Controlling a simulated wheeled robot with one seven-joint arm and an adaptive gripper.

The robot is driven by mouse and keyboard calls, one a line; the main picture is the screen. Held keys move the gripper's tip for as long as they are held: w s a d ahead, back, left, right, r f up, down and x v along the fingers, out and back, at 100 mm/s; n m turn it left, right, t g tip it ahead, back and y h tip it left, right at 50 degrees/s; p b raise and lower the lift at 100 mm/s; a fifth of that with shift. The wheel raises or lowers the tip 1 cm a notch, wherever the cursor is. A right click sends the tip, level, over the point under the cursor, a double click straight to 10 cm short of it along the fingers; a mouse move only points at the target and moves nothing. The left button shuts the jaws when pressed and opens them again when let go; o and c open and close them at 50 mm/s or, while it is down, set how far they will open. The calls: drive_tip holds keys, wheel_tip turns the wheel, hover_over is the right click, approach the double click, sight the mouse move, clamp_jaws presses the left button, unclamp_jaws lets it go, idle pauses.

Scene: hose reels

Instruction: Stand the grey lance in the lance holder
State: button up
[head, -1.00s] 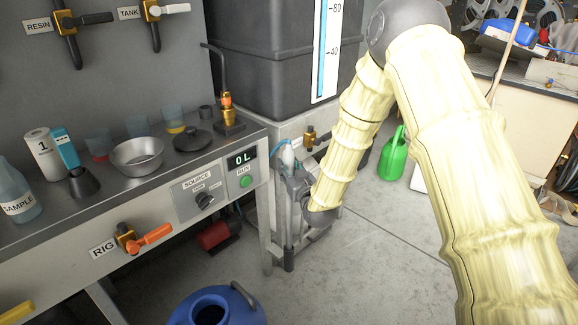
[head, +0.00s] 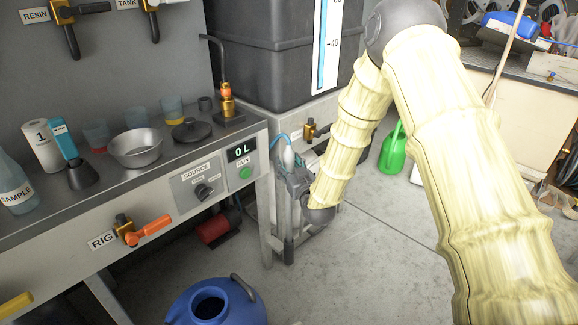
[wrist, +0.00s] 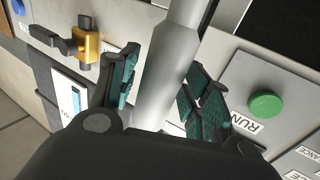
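The grey lance (wrist: 163,80) runs between the teal finger pads of my gripper (wrist: 158,92) in the wrist view. In the head view my gripper (head: 297,190) is low beside the bench's right front leg. The lance's pale upper part (head: 288,158) rises above it with a blue hose at its top. The lance looks about upright. Its lower part is partly hidden by the gripper and hard to tell from it. I cannot make out the lance holder in either view.
The steel bench (head: 150,185) carries bowls and cups, with a green RUN button (head: 246,172) on its front. A large grey tank (head: 270,50) stands behind. A blue jug (head: 215,300) is on the floor at front; a green can (head: 391,150) stands behind my arm.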

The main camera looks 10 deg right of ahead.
drive_tip(key=shift+f, duration=0.1)
drive_tip(key=s+d, duration=0.2)
drive_tip(key=s, duration=0.9)
drive_tip(key=shift+s, duration=0.4)
drive_tip(key=s+f+m+g+h, duration=0.1)
drive_tip(key=s+f+g, duration=0.3)
drive_tip(key=s+f, duration=0.65)
drive_tip(key=s+f+g+h, duration=0.1)
drive_tip(key=s+f+g, duration=0.5)
drive_tip(key=f, duration=0.7)
drive_tip(key=s+d+f+g, duration=0.1)
drive_tip(key=s+f+g, duration=0.25)
drive_tip(key=s, duration=0.55)
drive_tip(key=s+d+f+m+g+h, duration=0.15)
drive_tip(key=s+f, duration=0.25)
drive_tip(key=s, duration=0.6)
drive_tip(key=s+d+f+g, duration=0.1)
drive_tip(key=s+f+g, duration=0.2)
drive_tip(key=s, duration=0.6)
wheel_tip(320, 180, up, 29)
drive_tip(key=p, duration=2.9)
drive_tip(key=shift+s+a, duration=0.2)
